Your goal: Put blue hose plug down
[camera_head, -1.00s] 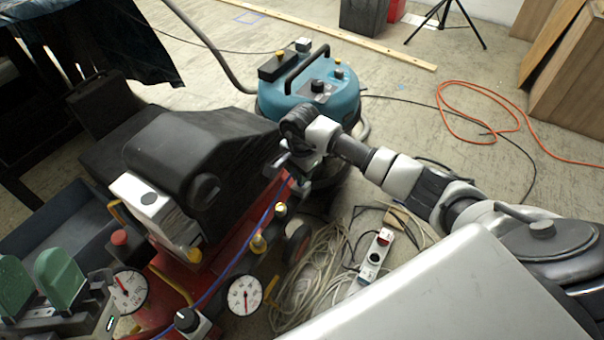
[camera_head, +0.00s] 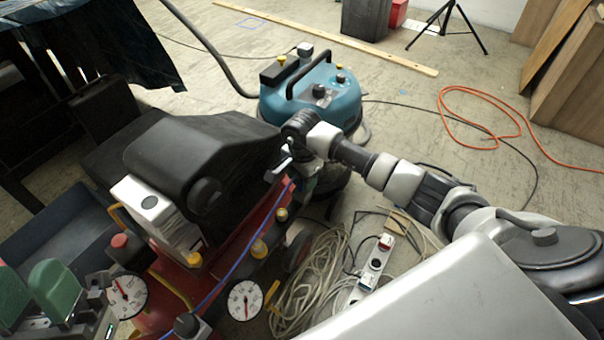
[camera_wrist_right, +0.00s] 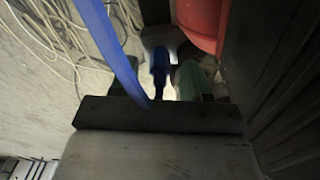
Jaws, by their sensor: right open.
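My right gripper (camera_head: 284,168) is open at the right edge of the black-topped red machine (camera_head: 262,214), in front of the teal vacuum. The blue hose (camera_head: 242,250) rises from the machine's front to beside this gripper. In the right wrist view the hose (camera_wrist_right: 112,48) crosses the left side, close to the camera. The blue plug (camera_wrist_right: 159,70) shows beyond the dark gripper body, beside a green part (camera_wrist_right: 190,78). I cannot tell whether the plug touches a finger or what bears it. The plug is too small to make out in the head view.
The teal vacuum (camera_head: 338,100) stands behind my right gripper. Coiled pale cable (camera_head: 308,285) and a power strip (camera_head: 372,265) lie on the floor below. Two gauges (camera_head: 245,300) front the machine. An orange cable (camera_head: 465,90) lies on open floor at right.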

